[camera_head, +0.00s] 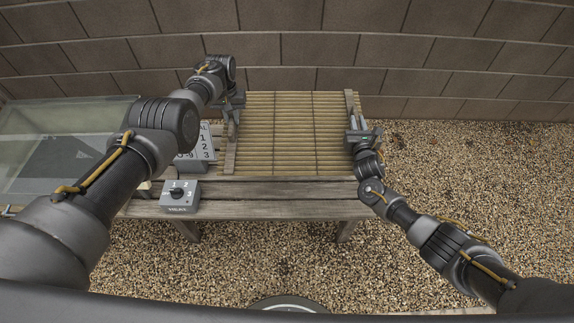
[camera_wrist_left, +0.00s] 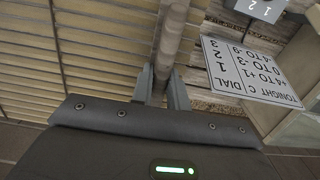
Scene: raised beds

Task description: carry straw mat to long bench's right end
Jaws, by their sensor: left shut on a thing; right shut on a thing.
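The straw mat (camera_head: 285,130) is a slatted tan sheet with a wooden bar along its left and right edges. It lies flat over the right part of the long wooden bench (camera_head: 270,209); I cannot tell whether it touches the top. My left gripper (camera_head: 235,104) is shut on the mat's left bar. In the left wrist view the fingers (camera_wrist_left: 162,88) straddle that bar (camera_wrist_left: 172,40), with the mat's slats (camera_wrist_left: 85,50) to its left. My right gripper (camera_head: 355,132) is shut on the mat's right bar. The bench surface under the mat is hidden.
A grey dial box (camera_head: 180,195) stands at the bench's front edge, left of the mat. A numbered sign (camera_head: 205,142) is close beside the left bar, partly behind my arm. A glass-topped frame (camera_head: 60,115) is at far left. A block wall (camera_head: 290,45) stands behind; gravel (camera_head: 470,180) is open at right.

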